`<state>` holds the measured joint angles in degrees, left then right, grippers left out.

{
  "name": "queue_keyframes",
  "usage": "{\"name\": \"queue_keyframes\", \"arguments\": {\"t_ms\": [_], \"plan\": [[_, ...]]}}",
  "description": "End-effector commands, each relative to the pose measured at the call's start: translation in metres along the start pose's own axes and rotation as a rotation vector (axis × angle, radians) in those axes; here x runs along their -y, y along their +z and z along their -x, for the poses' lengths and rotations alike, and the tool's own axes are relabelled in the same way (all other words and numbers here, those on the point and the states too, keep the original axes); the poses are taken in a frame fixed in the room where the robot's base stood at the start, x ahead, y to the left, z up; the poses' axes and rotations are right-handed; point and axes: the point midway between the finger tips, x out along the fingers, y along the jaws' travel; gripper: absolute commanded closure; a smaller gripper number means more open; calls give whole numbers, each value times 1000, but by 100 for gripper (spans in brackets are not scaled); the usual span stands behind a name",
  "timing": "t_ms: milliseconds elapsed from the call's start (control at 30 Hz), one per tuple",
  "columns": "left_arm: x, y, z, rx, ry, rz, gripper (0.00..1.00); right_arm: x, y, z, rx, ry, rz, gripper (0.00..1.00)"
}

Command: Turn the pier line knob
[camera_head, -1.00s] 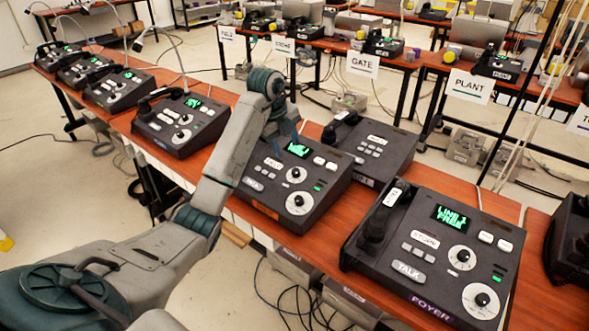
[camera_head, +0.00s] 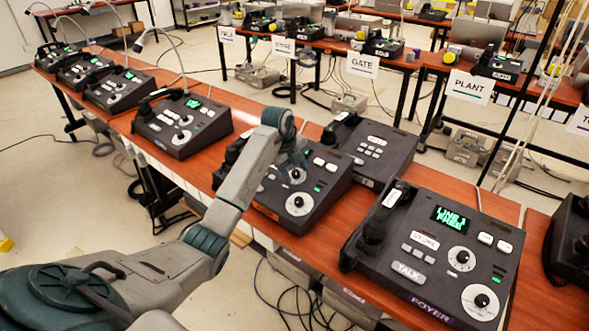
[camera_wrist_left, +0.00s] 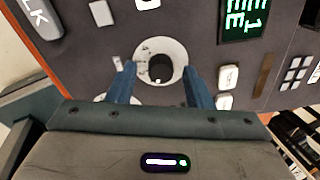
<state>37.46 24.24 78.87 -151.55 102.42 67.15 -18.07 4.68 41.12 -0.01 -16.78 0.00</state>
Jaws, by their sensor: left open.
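A dark desk phone (camera_head: 325,205) with an orange label sits mid-table; its name is too small to read, so I cannot confirm it is the pier one. Its upper knob, a black knob on a white dial (camera_head: 295,177), is partly behind my left gripper (camera_head: 298,156). In the left wrist view the knob (camera_wrist_left: 161,68) lies between the two blue fingers of my left gripper (camera_wrist_left: 162,74), which are open on either side. I see gaps between fingers and knob. A lower dial (camera_head: 299,203) is clear. My right gripper is out of view.
The FOYER phone (camera_head: 440,255) stands to the right, its green screen (camera_head: 451,217) reading LINE 1 FREE. Another phone (camera_head: 368,148) is close behind, and one (camera_head: 183,122) is to the left.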

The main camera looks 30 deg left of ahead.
Motion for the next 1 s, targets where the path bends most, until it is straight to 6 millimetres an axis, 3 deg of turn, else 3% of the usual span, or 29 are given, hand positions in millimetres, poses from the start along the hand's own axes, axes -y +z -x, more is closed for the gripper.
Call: {"name": "queue_keyframes", "arguments": {"t_ms": [100,333,667,1000], "plan": [[0,0,0,0,0,0,56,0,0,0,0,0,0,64],[0,0,0,0,0,0,99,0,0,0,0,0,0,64],[0,0,1,-2,3,-42,99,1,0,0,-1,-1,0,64],[0,1,1,-10,19,-269,99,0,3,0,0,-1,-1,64]]}}
